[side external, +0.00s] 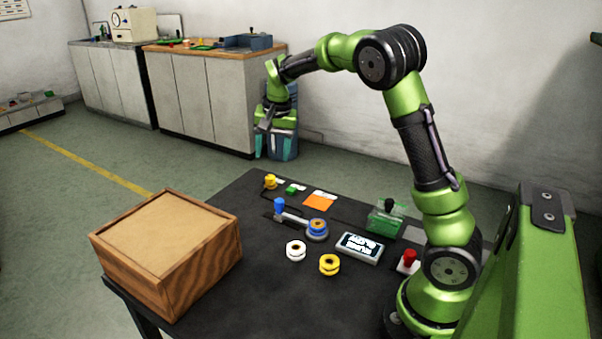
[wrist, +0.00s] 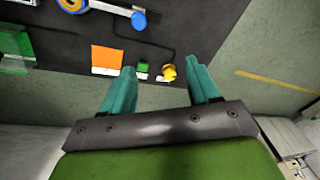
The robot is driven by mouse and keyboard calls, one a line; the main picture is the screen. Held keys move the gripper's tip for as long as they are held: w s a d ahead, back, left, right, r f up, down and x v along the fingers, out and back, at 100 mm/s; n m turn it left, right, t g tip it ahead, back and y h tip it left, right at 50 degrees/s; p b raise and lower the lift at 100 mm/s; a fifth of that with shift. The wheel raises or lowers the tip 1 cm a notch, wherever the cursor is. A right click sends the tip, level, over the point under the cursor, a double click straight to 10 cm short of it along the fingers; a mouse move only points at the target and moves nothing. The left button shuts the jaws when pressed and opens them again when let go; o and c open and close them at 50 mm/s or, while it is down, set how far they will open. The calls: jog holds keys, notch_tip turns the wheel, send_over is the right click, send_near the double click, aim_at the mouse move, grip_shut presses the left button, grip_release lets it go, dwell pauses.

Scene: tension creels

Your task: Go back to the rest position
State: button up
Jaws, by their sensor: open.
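My gripper (side external: 272,150) is raised above the far end of the black table (side external: 225,205), apart from everything on it. In the wrist view its two teal fingers (wrist: 163,88) are spread wide with nothing held between them. Beyond the fingertips in that view lie an orange and white pad (wrist: 107,57), a small green block (wrist: 143,67) and a yellow knob (wrist: 168,73). A blue-knobbed lever device with a spool on its round base (side external: 317,228) stands mid-table. A white spool (side external: 296,250) and a yellow spool (side external: 329,264) stand in front of it.
A wooden box (side external: 170,250) stands at the table's near left corner. A display unit (side external: 359,247), a green clear-sided device (side external: 386,217) and a red button (side external: 408,260) are near my arm's base. A blue bin (side external: 283,143) stands on the floor behind my gripper. Cabinets line the wall.

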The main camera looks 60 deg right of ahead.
jog(key=s+a+r+n+t+y, duration=0.1)
jog(key=s+a+r+n+t, duration=0.1)
jog(key=s+a, duration=0.7)
jog(key=s+a+r+n+t+y, duration=0.1)
jog(key=s+a+r+n+t, duration=0.2)
jog(key=s+a+n, duration=0.3)
jog(key=s+a+r, duration=0.1)
jog(key=s+a, duration=0.2)
jog(key=s, duration=0.3)
jog(key=shift+s+a+y, duration=0.15)
jog(key=shift+a+y, duration=0.15)
jog(key=shift+a, duration=0.1)
